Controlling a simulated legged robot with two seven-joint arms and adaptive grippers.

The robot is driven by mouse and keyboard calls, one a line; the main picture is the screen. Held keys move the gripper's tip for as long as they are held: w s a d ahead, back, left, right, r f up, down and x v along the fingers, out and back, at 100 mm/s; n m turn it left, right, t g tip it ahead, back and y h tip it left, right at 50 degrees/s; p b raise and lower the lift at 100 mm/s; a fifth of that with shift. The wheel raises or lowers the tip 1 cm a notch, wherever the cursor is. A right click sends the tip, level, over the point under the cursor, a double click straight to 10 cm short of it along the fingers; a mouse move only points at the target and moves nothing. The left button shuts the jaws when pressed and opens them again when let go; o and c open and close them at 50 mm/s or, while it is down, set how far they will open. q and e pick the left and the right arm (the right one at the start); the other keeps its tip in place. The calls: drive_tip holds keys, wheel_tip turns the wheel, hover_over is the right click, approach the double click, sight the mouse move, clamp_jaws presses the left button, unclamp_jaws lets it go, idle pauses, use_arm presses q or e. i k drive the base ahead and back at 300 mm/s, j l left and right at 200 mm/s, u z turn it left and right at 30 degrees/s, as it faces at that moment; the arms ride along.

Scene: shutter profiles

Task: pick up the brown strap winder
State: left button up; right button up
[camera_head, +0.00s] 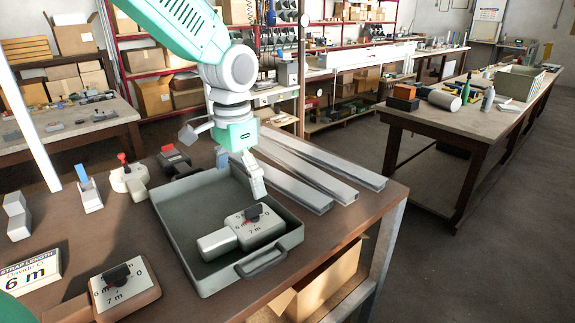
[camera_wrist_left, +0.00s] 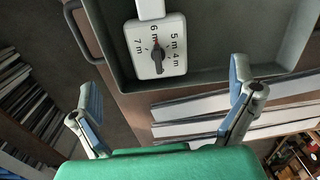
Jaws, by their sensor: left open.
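The brown strap winder (camera_head: 140,297) lies on the table at the lower left of the head view. It has a pale dial face with a black knob, and part of it is cut off by the bottom edge. A second, whitish winder (camera_head: 217,243) with a similar dial lies in the grey tray (camera_head: 178,232); it also shows in the left wrist view (camera_wrist_left: 146,68). My left gripper (camera_head: 240,172) is open and empty above the far part of the tray, away from the brown winder. Its two spread fingers (camera_wrist_left: 165,92) show in the wrist view. My right gripper is out of view.
A strap length sign (camera_head: 30,273) reading 6 m stands left of the brown winder. Small fixtures, one with a blue top (camera_head: 88,190) and one with a red knob (camera_head: 128,180), stand left of the tray. Metal profiles (camera_head: 310,170) lie behind it. An open cardboard box (camera_head: 325,280) is below the edge.

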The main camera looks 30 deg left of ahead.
sight(142, 289)
drive_tip(key=k+l, duration=0.75)
drive_tip(key=l, duration=0.2)
